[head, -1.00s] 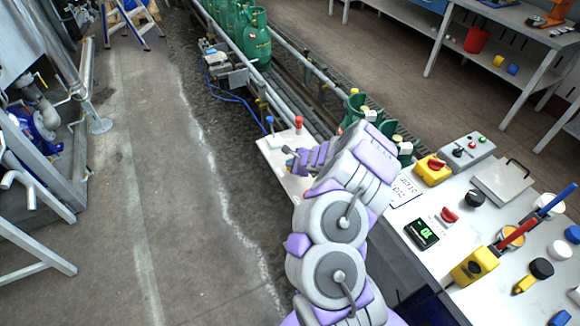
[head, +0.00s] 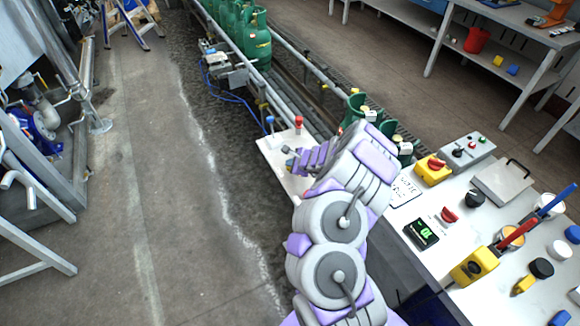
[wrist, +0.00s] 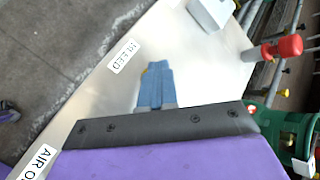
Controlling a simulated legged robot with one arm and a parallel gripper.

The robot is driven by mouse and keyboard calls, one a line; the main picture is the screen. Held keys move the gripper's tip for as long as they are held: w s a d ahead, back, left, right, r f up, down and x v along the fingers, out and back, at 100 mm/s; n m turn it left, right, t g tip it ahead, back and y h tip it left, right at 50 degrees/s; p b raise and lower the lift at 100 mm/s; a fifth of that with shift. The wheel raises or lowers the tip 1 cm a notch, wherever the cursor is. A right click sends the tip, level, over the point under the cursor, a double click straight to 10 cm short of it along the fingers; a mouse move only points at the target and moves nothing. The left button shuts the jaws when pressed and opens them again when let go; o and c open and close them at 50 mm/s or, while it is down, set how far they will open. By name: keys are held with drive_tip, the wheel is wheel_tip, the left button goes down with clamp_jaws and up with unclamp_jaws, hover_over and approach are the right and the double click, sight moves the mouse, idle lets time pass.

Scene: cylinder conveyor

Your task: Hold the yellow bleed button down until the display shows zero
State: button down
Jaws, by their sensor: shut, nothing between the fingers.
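My gripper (head: 291,161) is shut, over the far end of the white panel (head: 272,150). In the wrist view its blue-grey fingers (wrist: 155,82) are together, with their tips beside the BLEED label (wrist: 124,56). A thin sliver of the yellow bleed button (wrist: 146,71) shows at the left edge of the fingertips; the rest is hidden under them. I cannot tell how far it is pressed.
A red knob (head: 298,122) stands near the panel's far edge, and it also shows in the wrist view (wrist: 288,47). Green cylinders (head: 256,42) line the conveyor behind. A red mushroom button on a yellow box (head: 433,169) sits on the bench.

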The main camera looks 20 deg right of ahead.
drive_tip(key=shift+r, duration=0.1)
drive_tip(key=shift+r+p, duration=0.55)
drive_tip(key=shift+r, duration=0.25)
drive_tip(key=shift+r, duration=0.1)
wheel_tip(320, 180, up, 5)
drive_tip(key=p, duration=0.3)
idle(0.5)
